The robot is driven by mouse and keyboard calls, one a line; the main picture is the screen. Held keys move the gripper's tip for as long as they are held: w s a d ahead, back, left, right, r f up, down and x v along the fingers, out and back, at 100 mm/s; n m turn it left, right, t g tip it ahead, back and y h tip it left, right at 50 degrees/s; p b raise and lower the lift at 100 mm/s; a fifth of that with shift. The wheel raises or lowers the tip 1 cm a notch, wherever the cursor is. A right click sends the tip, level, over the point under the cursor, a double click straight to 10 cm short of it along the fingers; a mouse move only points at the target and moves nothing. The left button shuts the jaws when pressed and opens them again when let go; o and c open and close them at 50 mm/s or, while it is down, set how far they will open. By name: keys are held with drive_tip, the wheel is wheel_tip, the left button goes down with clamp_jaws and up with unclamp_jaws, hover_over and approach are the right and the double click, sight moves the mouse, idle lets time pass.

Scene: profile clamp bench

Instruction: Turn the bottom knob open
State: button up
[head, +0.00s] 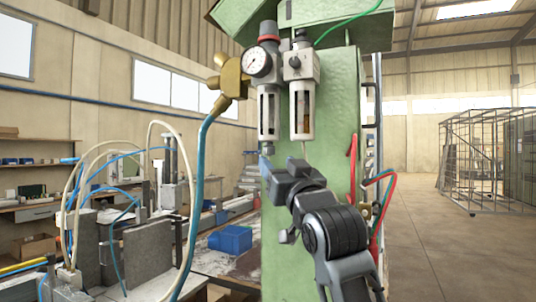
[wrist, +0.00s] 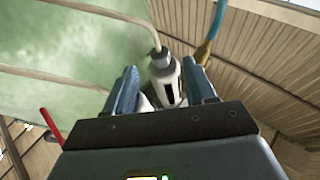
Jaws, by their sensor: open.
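The bottom knob (head: 267,149) is a small grey piece under the left bowl (head: 268,112) of the air filter unit. The unit is mounted on a green machine column. My gripper (head: 280,166) is open just below the bowls, its fingers pointing up, with the left finger close to the knob in the head view. In the wrist view the knob (wrist: 159,55) shows at the end of the white slotted bowl (wrist: 167,83), between the two blue fingers of my gripper (wrist: 159,70). I see no contact, but cannot judge the depth gap.
A second bowl (head: 302,110) hangs close on the right. A brass fitting (head: 231,81) with a blue hose (head: 197,175) is at left. The green column (head: 338,130) stands close behind.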

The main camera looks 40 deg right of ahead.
sight(270, 154)
drive_tip(key=shift+p+x, duration=0.7)
drive_tip(key=shift+x, duration=2.05)
drive_tip(key=shift+c, duration=0.3)
clamp_jaws()
drive_tip(key=shift+a+m+g+h+b, duration=0.1)
drive_tip(key=shift+m+g+h+b, duration=0.25)
drive_tip(key=shift+h, duration=0.25)
drive_tip(key=shift+w+a+m+g+h+b, duration=0.1)
drive_tip(key=shift+w+m+g+h+b, duration=0.15)
drive_tip(key=shift+m+g+h+b, duration=2.9)
drive_tip(key=shift+w+a+m+g+h+b, duration=0.1)
drive_tip(key=shift+w+m+g+h+b, duration=0.4)
drive_tip(key=shift+m+g+b, duration=2.95)
drive_tip(key=shift+w+a+m+g+h+b, duration=0.1)
drive_tip(key=shift+m+g+h+b, duration=1.1)
drive_tip(key=shift+g, duration=4.35)
drive_tip(key=shift+n+h, duration=0.45)
drive_tip(key=shift+h, duration=0.4)
